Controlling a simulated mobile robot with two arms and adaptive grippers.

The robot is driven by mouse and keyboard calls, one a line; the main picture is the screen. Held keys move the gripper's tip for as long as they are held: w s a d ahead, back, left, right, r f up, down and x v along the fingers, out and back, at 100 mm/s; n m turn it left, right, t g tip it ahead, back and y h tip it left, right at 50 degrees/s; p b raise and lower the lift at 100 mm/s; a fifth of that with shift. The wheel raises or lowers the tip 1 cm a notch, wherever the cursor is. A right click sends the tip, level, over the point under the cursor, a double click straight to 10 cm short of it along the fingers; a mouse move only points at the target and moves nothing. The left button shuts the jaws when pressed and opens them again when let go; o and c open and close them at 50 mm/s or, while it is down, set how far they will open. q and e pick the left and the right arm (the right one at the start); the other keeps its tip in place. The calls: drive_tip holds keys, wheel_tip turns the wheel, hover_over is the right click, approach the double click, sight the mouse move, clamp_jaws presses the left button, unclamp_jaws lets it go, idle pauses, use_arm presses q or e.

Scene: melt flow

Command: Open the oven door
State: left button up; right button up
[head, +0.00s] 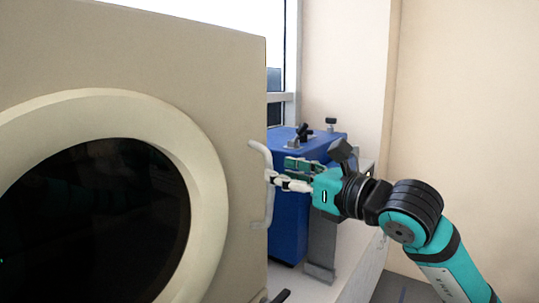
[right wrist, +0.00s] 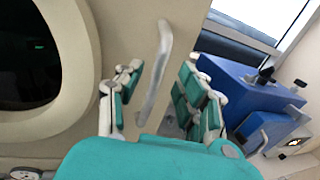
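The oven door (head: 245,90) is a large beige panel filling the left of the head view, with a round dark window (head: 95,220) in a pale ring. I see no clear gap that tells whether it is ajar. Its pale grey bar handle (head: 268,210) stands upright along the right edge. My right gripper (head: 276,178) reaches the handle from the right. In the right wrist view the handle (right wrist: 157,75) passes between the two spread fingers (right wrist: 158,95), with space visible on both sides. My left gripper is not in view.
A blue machine (head: 290,220) with a dark knob on top stands behind my right gripper, on a pale bench. A window (head: 230,15) and beige walls (head: 465,110) lie behind. The right side of the head view is open apart from my right arm.

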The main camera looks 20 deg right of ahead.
drive_tip(key=shift+p+x, duration=0.65)
drive_tip(key=shift+x, duration=1.55)
drive_tip(key=shift+c, duration=0.3)
clamp_jaws()
